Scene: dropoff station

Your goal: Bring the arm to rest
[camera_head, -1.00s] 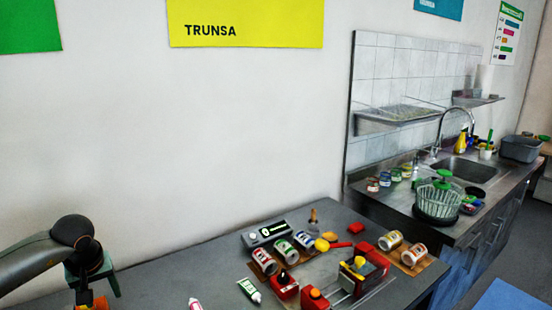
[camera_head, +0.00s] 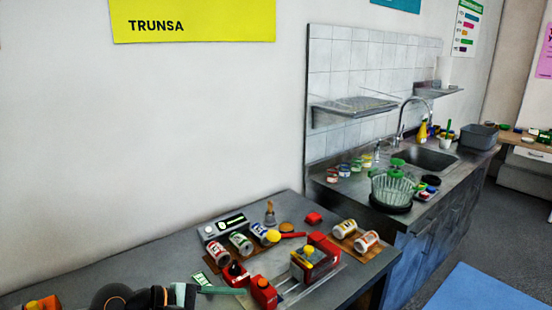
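My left gripper (camera_head: 212,291) is at the bottom edge of the head view, with my dark arm behind it to the left. A greenish finger points right, just below a green-and-white tube (camera_head: 203,280). I cannot tell whether the gripper is open, and I see nothing held in it. An orange object (camera_head: 43,303) sits at the bottom left, apart from the gripper and partly cut off. My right gripper is not in view.
A grey table (camera_head: 125,265) carries several cans, a red-and-yellow device (camera_head: 316,255) and a grey box with a display (camera_head: 222,226), close right of the gripper. A sink counter (camera_head: 340,190) stands beyond. The table's left part is mostly clear.

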